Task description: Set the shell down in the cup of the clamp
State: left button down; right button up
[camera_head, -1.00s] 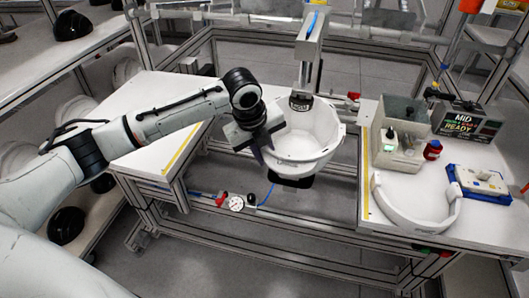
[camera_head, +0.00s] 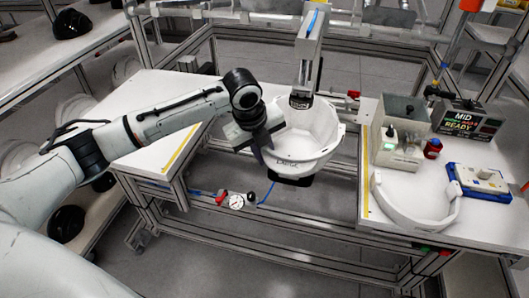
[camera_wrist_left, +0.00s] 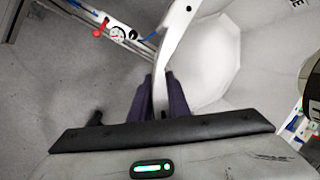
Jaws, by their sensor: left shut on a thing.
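The white helmet shell (camera_head: 308,146) hangs open side up in the gap between the two white tables, with lettering on its near side. In the wrist view the shell (camera_wrist_left: 208,65) fills the upper right. My left gripper (camera_head: 260,150) is shut on its left rim; in the wrist view both dark fingers (camera_wrist_left: 162,92) pinch that rim. The clamp's black cup (camera_head: 290,181) shows just under the shell, mostly hidden by it. I cannot tell whether they touch. The clamp's upright arm (camera_head: 308,55) ends in a dark pad (camera_head: 300,101) over the shell's back part.
A pressure gauge (camera_head: 236,202) and red valve sit on the frame below left. The right table (camera_head: 385,222) carries a white curved band (camera_head: 420,217), a grey bin (camera_head: 401,112), a blue-edged device (camera_head: 481,181) and a sign (camera_head: 467,122). The left table (camera_head: 150,115) is mostly clear.

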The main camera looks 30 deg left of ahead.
pick_arm(q)
jog(key=shift+r, duration=0.1)
jog(key=c, duration=1.6)
grip_release()
jog(key=v, duration=1)
jog(key=shift+r, duration=0.15)
